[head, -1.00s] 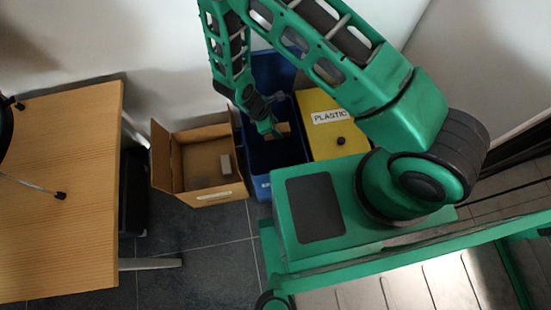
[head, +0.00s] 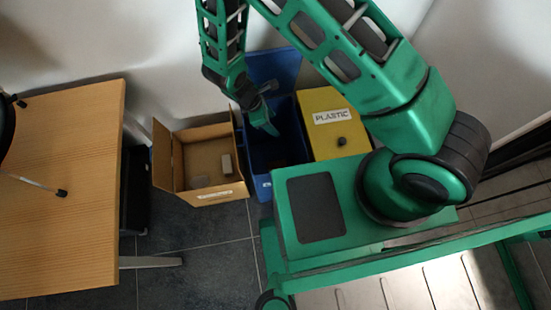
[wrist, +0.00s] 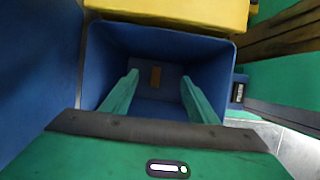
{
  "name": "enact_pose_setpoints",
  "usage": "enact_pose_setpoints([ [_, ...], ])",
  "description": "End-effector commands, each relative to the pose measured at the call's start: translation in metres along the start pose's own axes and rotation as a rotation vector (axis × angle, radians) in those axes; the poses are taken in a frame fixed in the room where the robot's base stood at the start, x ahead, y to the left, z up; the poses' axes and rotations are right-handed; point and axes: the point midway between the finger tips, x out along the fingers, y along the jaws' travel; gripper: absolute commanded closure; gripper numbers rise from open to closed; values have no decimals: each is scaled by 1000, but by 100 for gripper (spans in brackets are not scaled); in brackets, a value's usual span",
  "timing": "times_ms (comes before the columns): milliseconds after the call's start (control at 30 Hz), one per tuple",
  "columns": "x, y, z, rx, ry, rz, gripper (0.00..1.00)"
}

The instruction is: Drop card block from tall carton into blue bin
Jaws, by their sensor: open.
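The brown card block (wrist: 155,77) lies at the bottom of the blue bin (wrist: 215,62), between my fingers as seen in the wrist view. My gripper (wrist: 160,80) is open and empty, pointing down into the bin's mouth, above the block and apart from it. In the head view my gripper (head: 267,108) is over the blue bin (head: 263,183), and the block cannot be made out in the dark interior. The open carton (head: 160,158) stands on the floor just left of the bin.
A yellow bin labelled PLASTIC (head: 335,115) stands right of the blue bin. A wooden table (head: 65,200) is at the left. The wall is close behind the bins. Dark tiled floor (head: 190,240) is free in front of the carton.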

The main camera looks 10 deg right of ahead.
Motion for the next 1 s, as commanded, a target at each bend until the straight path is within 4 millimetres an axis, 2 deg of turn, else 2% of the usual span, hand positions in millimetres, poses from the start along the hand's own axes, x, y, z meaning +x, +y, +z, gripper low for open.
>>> enact_pose_setpoints([
  [100, -20, 0, 0, -1, 2, 2, 46],
  [300, -40, 0, 0, -1, 1, 0, 46],
  [1000, -44, 0, 0, -1, 0, -1, 46],
])
